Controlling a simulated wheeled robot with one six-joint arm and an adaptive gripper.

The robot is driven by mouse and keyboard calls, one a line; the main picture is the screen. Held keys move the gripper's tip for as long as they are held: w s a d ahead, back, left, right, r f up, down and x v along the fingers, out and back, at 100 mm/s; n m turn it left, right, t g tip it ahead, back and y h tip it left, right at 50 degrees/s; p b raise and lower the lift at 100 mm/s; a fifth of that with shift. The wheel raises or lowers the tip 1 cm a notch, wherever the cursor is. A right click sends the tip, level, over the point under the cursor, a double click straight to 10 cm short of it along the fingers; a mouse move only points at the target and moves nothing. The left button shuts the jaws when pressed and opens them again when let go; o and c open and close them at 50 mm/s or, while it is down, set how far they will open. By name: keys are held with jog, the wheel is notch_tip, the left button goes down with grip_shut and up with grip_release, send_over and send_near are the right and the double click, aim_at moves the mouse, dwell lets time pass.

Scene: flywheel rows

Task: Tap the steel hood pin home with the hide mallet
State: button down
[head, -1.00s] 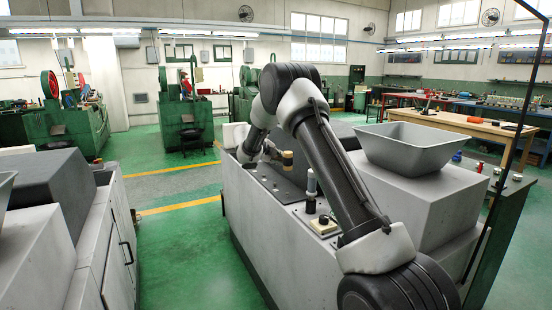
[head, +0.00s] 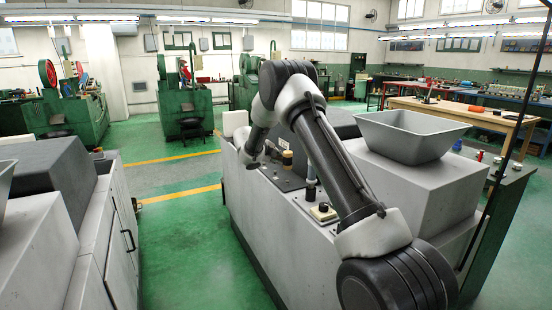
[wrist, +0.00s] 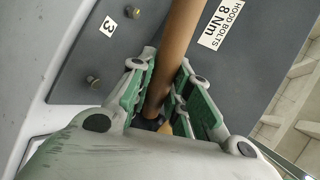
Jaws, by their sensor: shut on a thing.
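My gripper (wrist: 164,80) is shut on the brown wooden handle of the hide mallet (wrist: 178,45) in the wrist view. The handle runs between the green-padded fingers; the mallet head is not clear there. In the head view the tan mallet head (head: 287,157) shows above the dark panel on the grey machine, beside my gripper (head: 270,148), which is small and partly hidden by my arm. I cannot tell whether either is the steel hood pin.
The dark panel (wrist: 245,70) carries a "HOOD BOLTS 8 Nm" label (wrist: 219,24). Green floor lies open at left (head: 180,250).

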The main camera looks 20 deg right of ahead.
notch_tip(320, 180, down, 6)
jog(key=shift+r, duration=2.8)
